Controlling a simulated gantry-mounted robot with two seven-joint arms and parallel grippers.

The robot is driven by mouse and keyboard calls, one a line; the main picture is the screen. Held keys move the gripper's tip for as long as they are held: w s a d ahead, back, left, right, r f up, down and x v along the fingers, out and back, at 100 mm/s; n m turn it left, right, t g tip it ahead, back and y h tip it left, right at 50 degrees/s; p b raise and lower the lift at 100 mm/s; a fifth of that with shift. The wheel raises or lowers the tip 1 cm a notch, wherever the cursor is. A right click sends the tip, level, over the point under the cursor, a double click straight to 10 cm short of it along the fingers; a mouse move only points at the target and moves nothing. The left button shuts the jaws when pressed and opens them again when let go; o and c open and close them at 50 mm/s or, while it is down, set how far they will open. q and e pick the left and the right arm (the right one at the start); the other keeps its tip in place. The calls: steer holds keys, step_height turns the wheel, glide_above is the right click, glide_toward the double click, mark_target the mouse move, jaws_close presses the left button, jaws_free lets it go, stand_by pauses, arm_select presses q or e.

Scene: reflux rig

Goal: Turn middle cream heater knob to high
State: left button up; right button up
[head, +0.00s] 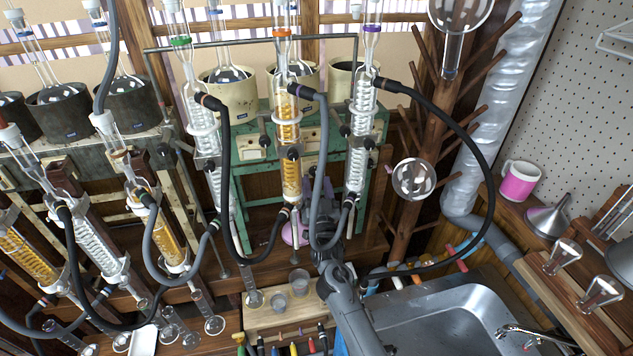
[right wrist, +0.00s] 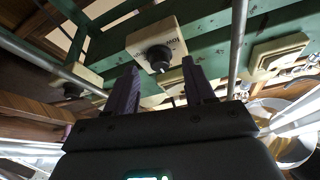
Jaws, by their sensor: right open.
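In the right wrist view a cream control box (right wrist: 155,35) sits on a green frame, with a round black knob (right wrist: 157,58) on its face. A small pale mark shows on the knob, and dark lettering is printed beside it. My right gripper (right wrist: 160,85) is open, its two dark fingers apart below the knob and not around it. In the head view the middle cream heater (head: 304,75) stands on the green frame (head: 238,190) behind a glass column. My right arm rises towards the frame, and its gripper (head: 323,205) is partly hidden by hoses and glass. My left gripper is out of view.
Another cream control box with a knob (head: 250,147) is on the frame's left. Glass condensers (head: 358,130) and black and grey hoses (head: 488,190) hang in front of the frame. A metal sink (head: 440,315) lies at the lower right; a pink mug (head: 518,182) stands right.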

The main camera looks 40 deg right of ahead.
steer(key=v, duration=0.9)
steer(key=shift+s, duration=0.2)
steer(key=w+d+r+n+y+p, duration=0.1)
steer(key=w+n+p, duration=0.1)
steer(key=w+d+r+n+t+y+p, duration=0.1)
steer(key=w+d+n+p, duration=0.1)
steer(key=w, duration=0.1)
steer(key=w+d+r+n+y+p, duration=0.1)
steer(key=w+d+n+p, duration=0.1)
steer(key=w+p, duration=0.1)
steer(key=shift+r+n+t, duration=0.3)
steer(key=shift+r, duration=0.1)
steer(key=shift+w+d+r, duration=0.2)
steer(key=shift+w, duration=0.25)
steer(key=shift+c, duration=0.2)
